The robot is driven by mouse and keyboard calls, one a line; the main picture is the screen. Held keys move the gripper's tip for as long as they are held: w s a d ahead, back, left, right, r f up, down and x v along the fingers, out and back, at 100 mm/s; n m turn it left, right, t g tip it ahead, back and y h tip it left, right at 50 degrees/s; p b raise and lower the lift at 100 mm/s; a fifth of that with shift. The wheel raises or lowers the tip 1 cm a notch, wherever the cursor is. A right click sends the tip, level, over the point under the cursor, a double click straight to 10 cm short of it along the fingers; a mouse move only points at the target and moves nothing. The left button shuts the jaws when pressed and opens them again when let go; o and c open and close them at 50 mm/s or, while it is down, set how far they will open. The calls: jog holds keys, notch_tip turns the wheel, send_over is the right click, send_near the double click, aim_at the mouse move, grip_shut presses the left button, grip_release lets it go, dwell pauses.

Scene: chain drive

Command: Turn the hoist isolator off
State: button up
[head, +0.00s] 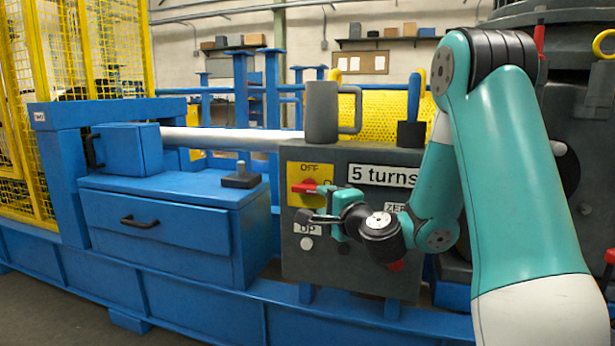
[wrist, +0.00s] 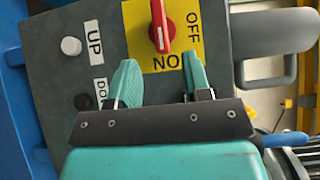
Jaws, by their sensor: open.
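The hoist isolator is a red rotary handle (head: 303,187) on a yellow plate (head: 295,170) on the front of a grey control box. OFF is printed at the top of the plate and ON at its right, partly hidden in the head view. In the wrist view, which is turned sideways, the red handle (wrist: 160,28) has a white mark at its end towards ON. My gripper (head: 318,203) is open and empty, in front of the box just below and right of the handle. In the wrist view its fingertips (wrist: 160,80) are apart from the handle.
A white UP button (head: 306,243) lies below the plate; a dark button (wrist: 82,101) is beside it. A "5 turns" label (head: 383,176) is right of the plate. A grey mug-shaped part (head: 322,112) stands on the box. A blue drawer cabinet (head: 170,215) is at left.

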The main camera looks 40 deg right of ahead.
aim_at(309, 191)
jog(key=w+p, duration=0.1)
jog(key=w, duration=0.1)
jog(key=w+p, duration=0.2)
jog(key=w, duration=0.1)
jog(key=w+d+p, duration=0.1)
jog(key=w+p, duration=0.1)
jog(key=shift+w+r, duration=0.25)
jog(key=shift+w+f+p, duration=0.25)
jog(key=shift+w+p, duration=0.25)
jog(key=shift+w, duration=0.1)
grip_shut()
